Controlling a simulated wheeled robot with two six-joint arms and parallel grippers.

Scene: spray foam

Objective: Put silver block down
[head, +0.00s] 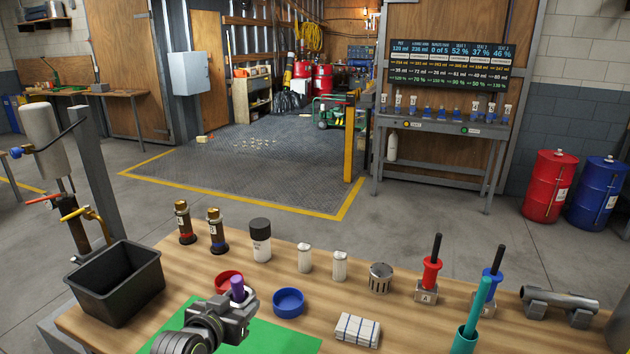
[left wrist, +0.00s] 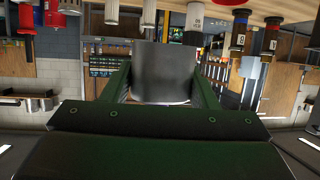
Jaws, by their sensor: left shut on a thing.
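My left gripper (head: 240,304) is over the left front part of the workbench, above the green mat (head: 285,338). It is shut on a grey, silver-looking block (left wrist: 160,75), which shows between the fingers in the left wrist view with a rounded edge. In the head view the fingers hide most of the block. A purple piece (head: 238,285) sticks up at the fingertips; I cannot tell whether it belongs to the held block. The gap between the block and the mat cannot be judged. My right gripper is not in view.
A red dish (head: 229,278) and a blue dish (head: 288,302) flank the gripper. A black bin (head: 117,284) stands left. Bottles and white canisters line the back. A striped cloth (head: 357,330) and teal cup (head: 465,341) are right. Bare wood (head: 420,325) shows between these two.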

